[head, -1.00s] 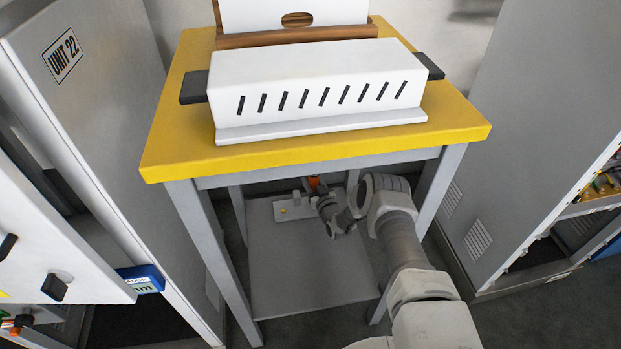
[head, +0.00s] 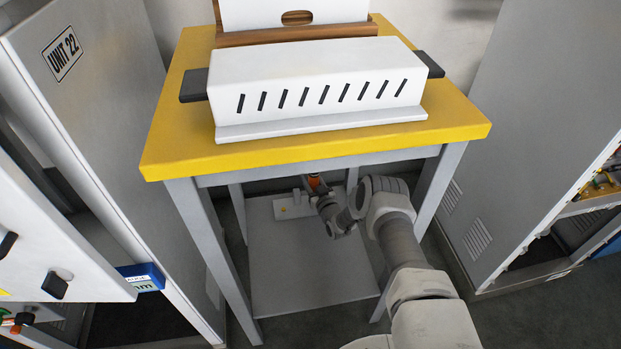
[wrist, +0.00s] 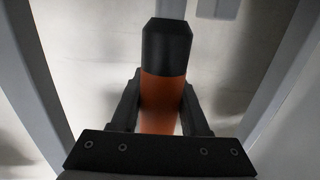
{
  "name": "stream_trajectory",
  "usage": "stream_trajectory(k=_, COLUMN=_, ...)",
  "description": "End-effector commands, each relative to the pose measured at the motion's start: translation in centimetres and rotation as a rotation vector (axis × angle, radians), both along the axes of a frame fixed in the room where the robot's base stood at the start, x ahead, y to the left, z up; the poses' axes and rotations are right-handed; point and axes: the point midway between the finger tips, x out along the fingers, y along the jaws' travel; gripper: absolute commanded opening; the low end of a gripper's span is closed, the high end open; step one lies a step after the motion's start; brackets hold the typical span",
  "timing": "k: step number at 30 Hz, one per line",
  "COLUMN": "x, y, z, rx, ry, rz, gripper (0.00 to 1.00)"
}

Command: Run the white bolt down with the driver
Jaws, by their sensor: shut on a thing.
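My gripper (wrist: 160,110) is shut on the driver (wrist: 163,92), which has an orange body and a black end, in the wrist view. In the head view the driver's orange part (head: 315,180) shows small under the yellow table, at the end of my arm. A light grey plate with a yellow spot and a small upright post (head: 293,206) lies on the lower shelf, just left of my gripper. I cannot make out the white bolt or the driver's tip; my arm and the table edge hide part of that area.
The yellow table (head: 160,150) stands over my arm, with a white slotted box (head: 315,85) on top. Its grey legs (head: 212,262) flank the lower shelf (head: 310,275), whose front is bare. Grey cabinets (head: 530,130) stand on both sides.

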Motion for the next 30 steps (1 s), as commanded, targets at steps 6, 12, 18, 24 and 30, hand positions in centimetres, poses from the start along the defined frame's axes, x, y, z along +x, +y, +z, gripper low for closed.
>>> stream_trajectory(k=6, x=0.02, y=0.02, z=-0.05, rx=0.0, ry=-0.001, rz=0.0, gripper=0.0)
stream_trajectory(k=12, x=0.03, y=0.01, z=-0.13, rx=0.0, ry=-0.001, rz=0.0, gripper=0.0)
stream_trajectory(k=18, x=0.01, y=0.0, z=-0.25, rx=0.0, ry=0.0, rz=0.0, gripper=0.0)
stream_trajectory(k=24, x=-0.03, y=-0.01, z=-0.41, rx=-0.001, ry=0.002, rz=0.0, gripper=0.0)
stream_trajectory(k=30, x=-0.07, y=-0.02, z=-0.51, rx=-0.002, ry=0.004, rz=0.0, gripper=0.0)
